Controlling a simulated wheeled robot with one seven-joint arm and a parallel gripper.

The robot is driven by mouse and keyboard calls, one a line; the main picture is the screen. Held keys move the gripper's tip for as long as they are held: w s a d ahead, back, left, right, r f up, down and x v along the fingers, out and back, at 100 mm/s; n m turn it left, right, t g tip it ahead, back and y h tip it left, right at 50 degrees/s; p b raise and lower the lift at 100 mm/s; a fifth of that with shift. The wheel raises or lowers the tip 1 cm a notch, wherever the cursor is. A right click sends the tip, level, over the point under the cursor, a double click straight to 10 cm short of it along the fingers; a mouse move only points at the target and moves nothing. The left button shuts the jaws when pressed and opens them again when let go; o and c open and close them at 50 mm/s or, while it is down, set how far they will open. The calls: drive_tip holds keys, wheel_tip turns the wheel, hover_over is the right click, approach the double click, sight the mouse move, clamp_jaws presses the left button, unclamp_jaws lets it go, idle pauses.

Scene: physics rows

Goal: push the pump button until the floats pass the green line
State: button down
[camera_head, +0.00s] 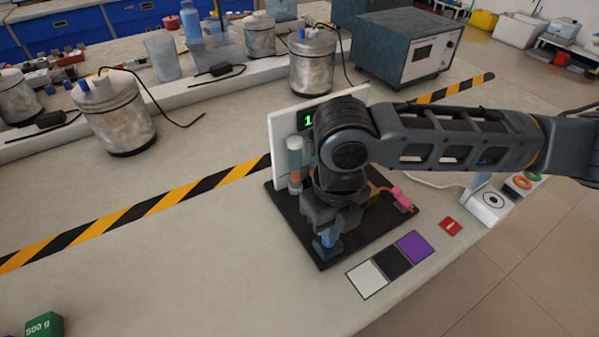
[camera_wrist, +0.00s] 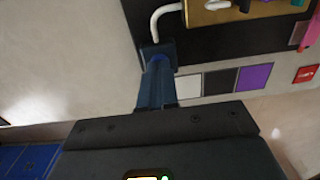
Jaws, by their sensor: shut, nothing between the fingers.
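The pump rig stands on a black base (camera_head: 292,228) with an upright white panel (camera_head: 284,128). A clear tube (camera_head: 294,158) on the panel holds an orange-red float (camera_head: 295,180) low down. A display (camera_head: 308,119) shows a green 1; the rest of it is hidden behind my arm. I cannot make out a green line. My gripper (camera_head: 327,240) is shut and points down over the base's front corner.
White, black and purple squares (camera_head: 391,263) and a red tag (camera_head: 450,227) lie right of the base. A white box with a round button (camera_head: 490,204) stands further right. Metal canisters (camera_head: 113,115) and a grey instrument (camera_head: 407,48) stand behind. The left tabletop is mostly clear.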

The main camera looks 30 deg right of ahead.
drive_tip(key=shift+f+b, duration=0.3)
drive_tip(key=shift+f, duration=0.2)
drive_tip(key=shift+r+p, duration=0.85)
drive_tip(key=shift+r, duration=0.3)
drive_tip(key=shift+f, duration=0.1)
